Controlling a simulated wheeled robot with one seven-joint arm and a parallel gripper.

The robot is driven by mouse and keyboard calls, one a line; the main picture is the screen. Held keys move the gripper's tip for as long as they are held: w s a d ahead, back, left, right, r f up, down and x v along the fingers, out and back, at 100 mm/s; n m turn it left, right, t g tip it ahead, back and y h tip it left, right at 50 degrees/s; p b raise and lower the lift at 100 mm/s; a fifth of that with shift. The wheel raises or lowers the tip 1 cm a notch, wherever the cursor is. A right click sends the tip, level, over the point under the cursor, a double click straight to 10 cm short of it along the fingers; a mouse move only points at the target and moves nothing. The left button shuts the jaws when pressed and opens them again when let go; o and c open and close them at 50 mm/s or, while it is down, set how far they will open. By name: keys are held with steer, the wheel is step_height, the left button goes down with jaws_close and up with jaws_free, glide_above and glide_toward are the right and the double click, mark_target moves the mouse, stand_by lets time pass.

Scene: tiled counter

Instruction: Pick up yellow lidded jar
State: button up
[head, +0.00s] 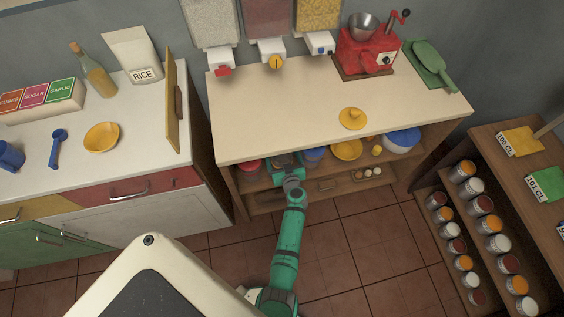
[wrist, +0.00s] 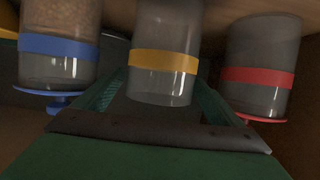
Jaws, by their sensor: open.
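In the wrist view, which is upside down, a clear jar with a yellow band (wrist: 165,62) is in the middle. Its rim end looks bare, with no lid seen on it. A yellow knobbed disc like a lid (head: 353,118) lies on the counter top in the head view. My gripper (wrist: 160,92) is open, with one green finger on each side of the yellow-banded jar; I cannot tell whether they touch it. In the head view my gripper (head: 286,161) reaches under the counter's front edge, and the yellow-banded jar is hidden there.
A blue-lidded jar (wrist: 60,62) and a red-lidded jar (wrist: 258,77) stand close on either side. The counter top (head: 290,110) is just above the shelf. A yellow bowl (head: 346,150) and a blue-and-white container (head: 402,140) are further right.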

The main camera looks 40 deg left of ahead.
steer(key=c, duration=1.7)
steer(key=shift+c, duration=1.1)
steer(key=shift+r, duration=0.1)
